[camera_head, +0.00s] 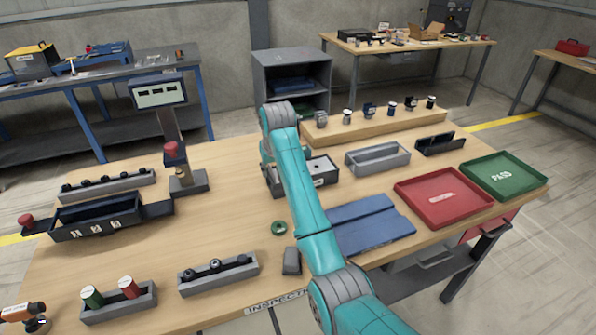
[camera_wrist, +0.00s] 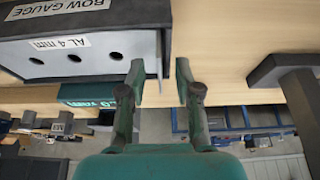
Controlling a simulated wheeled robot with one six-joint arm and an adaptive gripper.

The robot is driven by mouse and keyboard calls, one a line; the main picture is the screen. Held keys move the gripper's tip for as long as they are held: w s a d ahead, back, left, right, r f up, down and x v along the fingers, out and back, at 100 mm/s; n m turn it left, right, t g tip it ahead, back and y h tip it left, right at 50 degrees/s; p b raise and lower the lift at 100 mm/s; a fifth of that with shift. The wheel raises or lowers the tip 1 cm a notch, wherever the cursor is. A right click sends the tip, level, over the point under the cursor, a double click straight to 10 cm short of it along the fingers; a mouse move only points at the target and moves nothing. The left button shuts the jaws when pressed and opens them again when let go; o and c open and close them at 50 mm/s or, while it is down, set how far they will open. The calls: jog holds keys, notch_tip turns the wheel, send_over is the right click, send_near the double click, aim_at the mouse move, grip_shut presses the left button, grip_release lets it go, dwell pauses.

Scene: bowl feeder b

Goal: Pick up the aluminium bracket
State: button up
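No part is clearly held. In the head view my arm hides the gripper and part of a dark box (camera_head: 320,170) in the table's middle.
Several small parts stand on a raised wooden board (camera_head: 375,127) at the back. A red tray (camera_head: 418,213) and a green "PASS" tray (camera_head: 532,184) lie at the right. A blue mat (camera_head: 365,220) is beside my arm. A display stand (camera_head: 165,125) rises at the left.

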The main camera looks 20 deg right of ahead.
grip_shut()
